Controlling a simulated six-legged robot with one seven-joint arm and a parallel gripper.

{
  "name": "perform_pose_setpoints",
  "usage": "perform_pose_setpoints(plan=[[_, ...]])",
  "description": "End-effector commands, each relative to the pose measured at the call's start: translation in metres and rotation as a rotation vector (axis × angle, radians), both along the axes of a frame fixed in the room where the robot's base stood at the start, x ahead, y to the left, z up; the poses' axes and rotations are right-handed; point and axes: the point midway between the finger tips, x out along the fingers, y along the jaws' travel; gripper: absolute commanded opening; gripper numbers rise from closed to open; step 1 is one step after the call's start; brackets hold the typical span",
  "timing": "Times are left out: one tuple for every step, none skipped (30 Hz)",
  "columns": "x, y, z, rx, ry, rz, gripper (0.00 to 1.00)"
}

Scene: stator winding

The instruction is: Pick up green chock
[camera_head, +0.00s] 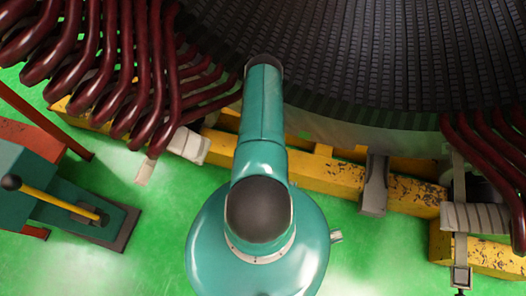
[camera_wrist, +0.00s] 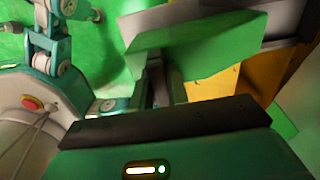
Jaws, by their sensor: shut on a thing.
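The green chock (camera_wrist: 190,35) is a flat-faced, angular green block at the upper middle of the wrist view. My gripper (camera_wrist: 167,75) is shut on it, with its grey fingers at the chock's near lower side. The fingertips are partly hidden by the chock. In the head view my teal arm reaches away over the yellow beam, and both the gripper and the chock are out of sight.
The large dark stator (camera_head: 370,50) fills the back of the head view. Dark red curved bars (camera_head: 120,80) hang at left and right. A yellow beam (camera_head: 330,178) runs below it. A teal unit with a yellow lever (camera_head: 65,203) stands at left. Green floor is open in front.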

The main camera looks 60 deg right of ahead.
Motion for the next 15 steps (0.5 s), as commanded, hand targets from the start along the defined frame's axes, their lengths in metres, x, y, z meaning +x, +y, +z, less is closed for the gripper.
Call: perform_pose_setpoints(plan=[[0.000, -0.001, 0.001, -0.002, 0.000, 0.000, 0.00], [0.000, -0.001, 0.002, -0.002, 0.000, 0.000, 0.00], [0.001, -0.002, 0.004, -0.003, -0.001, 0.000, 0.00], [0.001, -0.002, 0.005, -0.003, -0.001, 0.000, 0.00], [0.001, -0.002, 0.007, -0.003, -0.001, 0.000, 0.00], [0.001, -0.002, 0.009, -0.003, -0.001, 0.000, 0.00], [0.001, -0.001, 0.012, -0.002, -0.001, 0.000, 0.00], [0.001, -0.001, 0.014, -0.002, -0.001, 0.000, 0.00], [0.001, -0.002, 0.017, -0.003, -0.001, 0.000, 0.00], [0.001, -0.002, 0.020, -0.003, -0.001, 0.000, 0.00], [0.001, -0.002, 0.023, -0.003, -0.001, -0.001, 0.00], [0.001, -0.002, 0.026, -0.003, -0.001, -0.001, 0.00], [0.001, -0.002, 0.030, -0.003, -0.001, -0.001, 0.00], [0.001, -0.002, 0.033, -0.003, -0.001, -0.001, 0.00], [0.000, 0.003, 0.036, -0.001, -0.001, -0.002, 0.00]])
